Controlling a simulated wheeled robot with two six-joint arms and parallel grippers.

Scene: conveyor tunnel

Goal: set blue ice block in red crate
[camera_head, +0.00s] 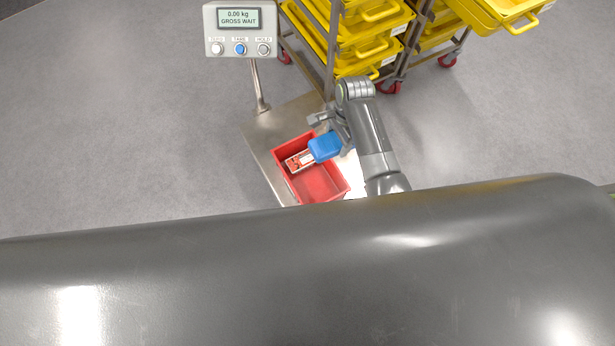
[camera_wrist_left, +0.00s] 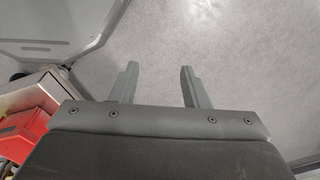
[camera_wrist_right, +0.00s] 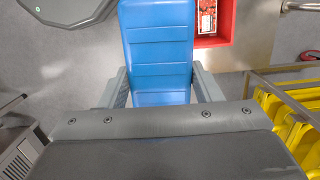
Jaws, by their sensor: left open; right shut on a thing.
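The blue ice block (camera_head: 324,147) is held in my right gripper (camera_head: 330,128), above the back part of the red crate. In the right wrist view the blue ice block (camera_wrist_right: 158,45) stands between the two fingers (camera_wrist_right: 160,92), which touch its sides. The crate's edge also shows in the right wrist view (camera_wrist_right: 228,22).
Yellow trays (camera_head: 365,48) fill wheeled racks close behind my right arm. The floor at left is clear. My own grey body covers the foreground.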

